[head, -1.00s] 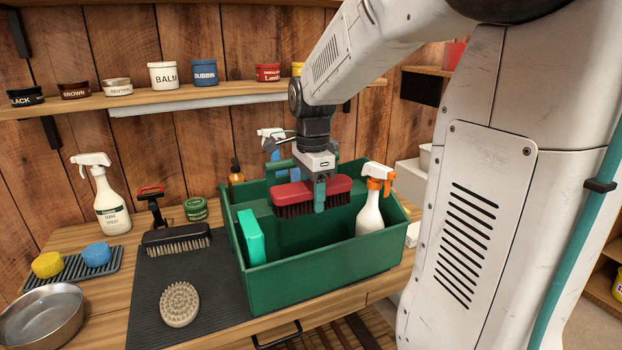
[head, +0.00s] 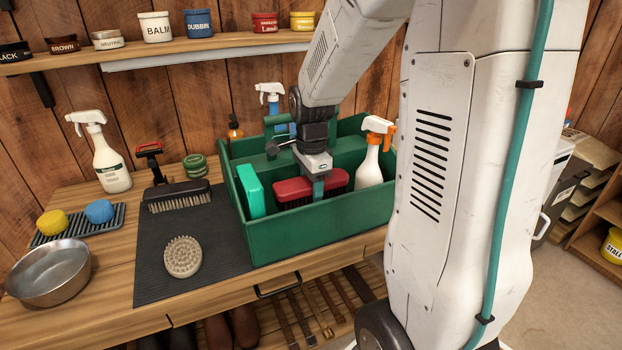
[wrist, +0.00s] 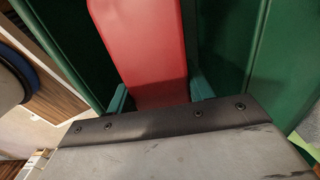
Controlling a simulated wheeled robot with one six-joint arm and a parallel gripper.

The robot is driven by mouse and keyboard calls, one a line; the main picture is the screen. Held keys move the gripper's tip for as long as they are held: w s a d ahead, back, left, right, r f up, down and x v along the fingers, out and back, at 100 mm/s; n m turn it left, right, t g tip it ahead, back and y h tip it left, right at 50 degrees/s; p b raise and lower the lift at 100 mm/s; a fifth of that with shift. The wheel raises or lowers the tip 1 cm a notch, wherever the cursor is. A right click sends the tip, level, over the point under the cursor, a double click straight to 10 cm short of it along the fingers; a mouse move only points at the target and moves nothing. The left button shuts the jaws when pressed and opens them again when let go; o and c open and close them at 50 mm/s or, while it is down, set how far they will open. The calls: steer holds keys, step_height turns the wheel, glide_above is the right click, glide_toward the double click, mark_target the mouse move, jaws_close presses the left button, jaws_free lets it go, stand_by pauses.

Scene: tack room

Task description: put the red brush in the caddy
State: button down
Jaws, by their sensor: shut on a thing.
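The red brush (head: 331,182) has a red back and dark bristles. My gripper (head: 318,188) is shut on the middle of it and holds it down inside the green caddy (head: 310,235), below the rim in the front compartment. Whether the bristles touch the caddy floor is hidden by the front wall. In the wrist view the red brush back (wrist: 148,50) runs between my two teal fingers, with green caddy walls on both sides.
In the caddy, a green box (head: 251,190) stands left of the brush and an orange-topped spray bottle (head: 370,165) stands right. A black brush (head: 176,193) and a round brush (head: 183,256) lie on the dark mat (head: 215,235). A metal bowl (head: 48,275) sits left.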

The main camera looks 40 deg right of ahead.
steer(key=shift+f, duration=0.2)
steer(key=c, duration=0.5)
jaws_free()
step_height(320, 180, up, 8)
steer(key=shift+f, duration=0.1)
